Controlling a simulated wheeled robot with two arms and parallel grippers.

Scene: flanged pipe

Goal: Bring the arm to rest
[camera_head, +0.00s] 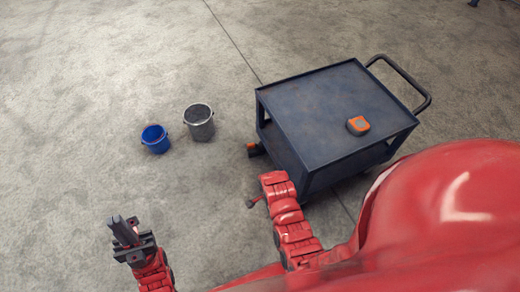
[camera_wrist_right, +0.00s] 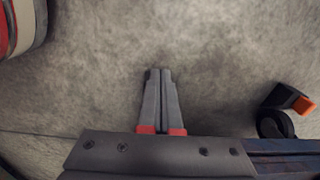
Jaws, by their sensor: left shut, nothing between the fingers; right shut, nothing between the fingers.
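My left gripper (camera_head: 124,230) shows at the lower left in the head view, above bare floor. Its dark fingers are together with nothing between them and point up in the picture. My right arm (camera_head: 285,215) reaches along the near left side of the cart, and its gripper is not clear in the head view. In the right wrist view my right gripper (camera_wrist_right: 160,72) is shut and empty, with its two grey fingers side by side over the concrete floor.
A dark cart (camera_head: 305,95) with a handle stands beside my right arm. An orange and grey object (camera_head: 358,125) lies on its top. A cart caster (camera_wrist_right: 285,108) shows at right in the right wrist view. A blue bucket (camera_head: 155,139) and grey bucket (camera_head: 199,122) stand on open floor.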

